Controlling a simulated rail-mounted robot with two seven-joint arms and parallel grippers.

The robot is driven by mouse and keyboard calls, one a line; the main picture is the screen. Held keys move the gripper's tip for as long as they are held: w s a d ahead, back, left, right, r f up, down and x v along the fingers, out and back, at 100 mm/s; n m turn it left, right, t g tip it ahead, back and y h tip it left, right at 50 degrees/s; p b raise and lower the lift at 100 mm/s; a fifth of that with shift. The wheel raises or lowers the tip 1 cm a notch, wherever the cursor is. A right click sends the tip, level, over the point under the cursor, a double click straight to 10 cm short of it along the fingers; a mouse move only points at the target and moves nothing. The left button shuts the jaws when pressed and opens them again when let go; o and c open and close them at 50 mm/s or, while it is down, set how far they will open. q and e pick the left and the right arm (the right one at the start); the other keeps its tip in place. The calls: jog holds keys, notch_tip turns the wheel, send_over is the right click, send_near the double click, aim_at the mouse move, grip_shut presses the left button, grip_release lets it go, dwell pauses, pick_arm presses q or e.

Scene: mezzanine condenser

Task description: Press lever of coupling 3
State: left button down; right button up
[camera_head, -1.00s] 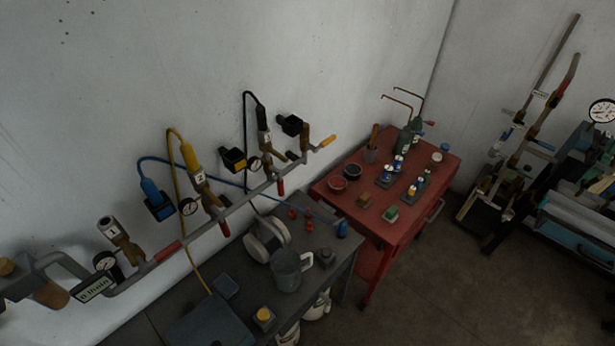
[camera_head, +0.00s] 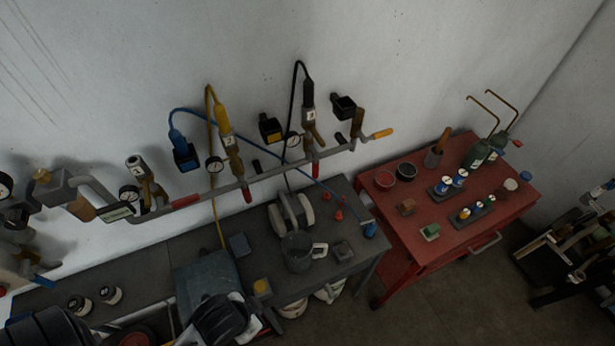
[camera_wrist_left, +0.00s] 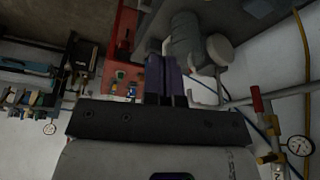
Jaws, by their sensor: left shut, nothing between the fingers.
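Coupling 3 (camera_head: 309,115) is a dark connector with a white "3" label, on the pipe along the wall in the head view. A black hose curves up from its top. Its brass lever (camera_head: 317,134) projects down to the right beside the body. My left gripper (camera_wrist_left: 165,60) shows in the left wrist view with its purple fingers closed together and nothing between them. It is apart from the couplings in view. I cannot make out its fingers in the head view. My right gripper is in neither view.
Coupling 2 (camera_head: 229,143) with a yellow hose and the hoseless coupling 1 (camera_head: 145,178) sit farther left on the pipe. A red trolley (camera_head: 446,238) with bottles and bowls stands right. Gauges project near the couplings.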

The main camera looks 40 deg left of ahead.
aim_at(294, 219)
pick_arm(q)
jog(key=w+a+t+b, duration=0.1)
jog(key=w+a+b, duration=0.1)
jog(key=w, duration=0.7)
jog(key=w+a+n+t+y+b, duration=0.1)
jog(key=w+a+b, duration=0.2)
jog(key=w, duration=0.5)
jog(key=w+a+r+t+b, duration=0.1)
jog(key=w+a+t+b, duration=0.1)
jog(key=w+a, duration=0.3)
jog(key=shift+w+a+n+y+b, duration=0.1)
jog(key=shift+w+n+y+b, duration=0.3)
jog(key=shift+w, duration=1.9)
jog(key=w+a+n+h+b, duration=0.1)
jog(key=w+a+n+b, duration=0.1)
jog(key=w+a+n, duration=0.7)
jog(key=shift+w+f, duration=0.35)
jog(key=shift+w, duration=0.45)
jog(key=x, duration=1)
jog(key=shift+d, duration=0.2)
jog(key=shift+w+r, duration=0.1)
jog(key=shift+r, duration=0.05)
